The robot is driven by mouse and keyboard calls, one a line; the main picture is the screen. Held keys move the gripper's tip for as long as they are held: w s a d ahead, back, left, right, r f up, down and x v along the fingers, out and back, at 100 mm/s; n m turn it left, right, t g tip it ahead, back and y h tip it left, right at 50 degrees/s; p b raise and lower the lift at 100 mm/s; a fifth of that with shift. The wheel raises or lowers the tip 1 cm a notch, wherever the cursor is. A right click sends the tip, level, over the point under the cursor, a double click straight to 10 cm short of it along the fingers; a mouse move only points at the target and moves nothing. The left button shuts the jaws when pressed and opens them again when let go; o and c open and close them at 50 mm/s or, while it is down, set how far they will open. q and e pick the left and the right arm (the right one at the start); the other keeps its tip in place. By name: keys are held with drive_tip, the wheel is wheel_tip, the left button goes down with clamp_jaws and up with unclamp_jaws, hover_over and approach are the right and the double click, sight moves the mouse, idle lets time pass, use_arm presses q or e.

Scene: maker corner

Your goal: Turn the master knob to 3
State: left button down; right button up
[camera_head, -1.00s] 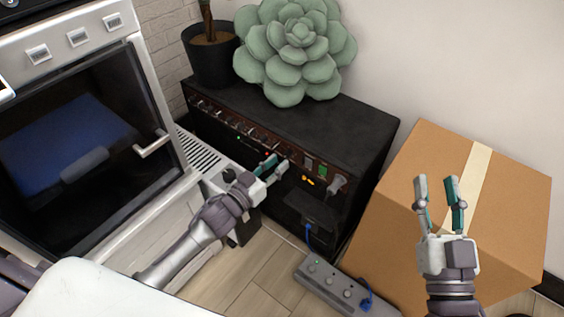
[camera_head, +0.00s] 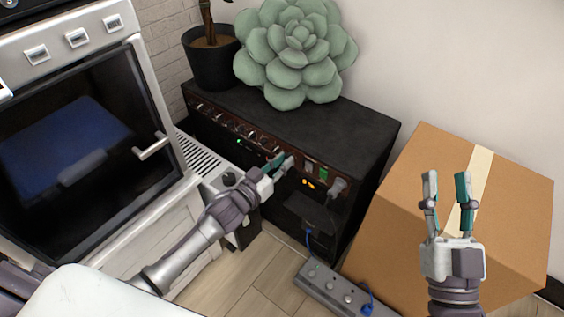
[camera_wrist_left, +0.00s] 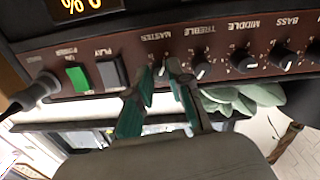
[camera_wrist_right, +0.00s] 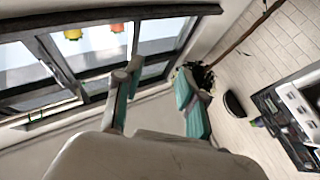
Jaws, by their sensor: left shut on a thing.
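The master knob (camera_wrist_left: 161,69), a small dark knob under the MASTER label, shows upside down in the left wrist view between my left gripper's green-padded fingers. The fingers partly hide its sides and any pointer setting. It is on the reddish-brown front panel of the black amplifier (camera_head: 320,128). My left gripper (camera_head: 281,163) is shut on it; it also shows in the left wrist view (camera_wrist_left: 160,72). My right gripper (camera_head: 447,188) is open and empty, raised in front of the cardboard box; it also shows in the right wrist view (camera_wrist_right: 156,88).
Treble (camera_wrist_left: 201,68) and other knobs sit beside the master knob; a green power switch (camera_wrist_left: 78,78) and plug are on its other side. An orange display (camera_head: 308,183) glows. The oven (camera_head: 90,130), cardboard box (camera_head: 510,200) and power strip (camera_head: 330,285) crowd around.

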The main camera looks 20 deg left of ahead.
drive_tip(key=shift+w, duration=0.1)
use_arm(q)
drive_tip(key=m+p, duration=0.3)
drive_tip(key=m, duration=1.4)
drive_tip(key=shift+y+p, duration=0.35)
drive_tip(key=shift+y, duration=0.05)
use_arm(e)
wheel_tip(320, 180, down, 15)
drive_tip(key=d+g+h, duration=0.2)
drive_tip(key=g+h, duration=0.1)
drive_tip(key=g, duration=0.6)
drive_tip(key=shift+s+d+m+g, duration=0.2)
drive_tip(key=shift+s+m+g, duration=0.1)
drive_tip(key=shift+s+g, duration=0.15)
use_arm(q)
drive_tip(key=shift+m, duration=0.3)
use_arm(e)
drive_tip(key=shift+w+r, duration=0.2)
drive_tip(key=shift+r, duration=0.1)
